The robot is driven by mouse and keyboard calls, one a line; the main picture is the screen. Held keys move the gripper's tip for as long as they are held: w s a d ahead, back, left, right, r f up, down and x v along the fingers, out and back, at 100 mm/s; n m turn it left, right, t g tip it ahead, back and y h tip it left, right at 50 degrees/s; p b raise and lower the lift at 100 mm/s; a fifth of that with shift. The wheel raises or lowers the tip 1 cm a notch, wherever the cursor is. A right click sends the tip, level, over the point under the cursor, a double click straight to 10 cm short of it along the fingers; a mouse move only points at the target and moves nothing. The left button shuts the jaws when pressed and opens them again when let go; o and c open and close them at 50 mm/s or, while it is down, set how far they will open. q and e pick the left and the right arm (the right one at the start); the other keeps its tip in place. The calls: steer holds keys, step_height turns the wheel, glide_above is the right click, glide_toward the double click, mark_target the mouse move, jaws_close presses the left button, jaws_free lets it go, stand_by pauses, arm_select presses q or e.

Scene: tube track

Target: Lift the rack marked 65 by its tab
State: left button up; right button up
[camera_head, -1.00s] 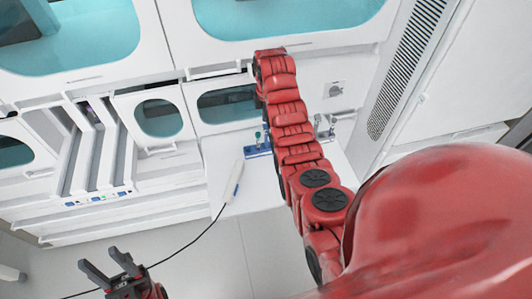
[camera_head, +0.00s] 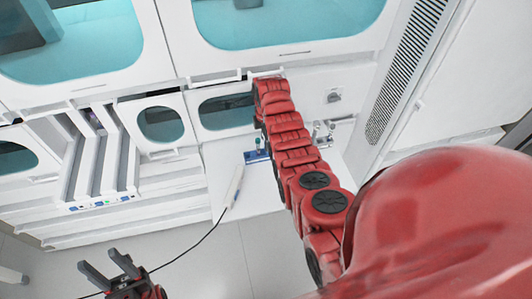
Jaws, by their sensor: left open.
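A blue rack (camera_head: 251,158) with a tube in it stands on the white bench, just left of my right arm. Its number and tab are too small to read or make out. Part of another holder with tubes (camera_head: 322,133) shows right of the arm, and I cannot tell its marking. My left gripper (camera_head: 107,267) is open and empty at the bottom left, far from the racks.
A white handheld tool (camera_head: 235,185) lies at the bench's left edge, with a black cable trailing down left. A white bench (camera_head: 255,202) has free room at its front. White cabinets with teal windows stand behind, and a vented panel (camera_head: 405,70) stands at right.

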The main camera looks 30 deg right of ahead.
jaws_close()
stand_by(0.3)
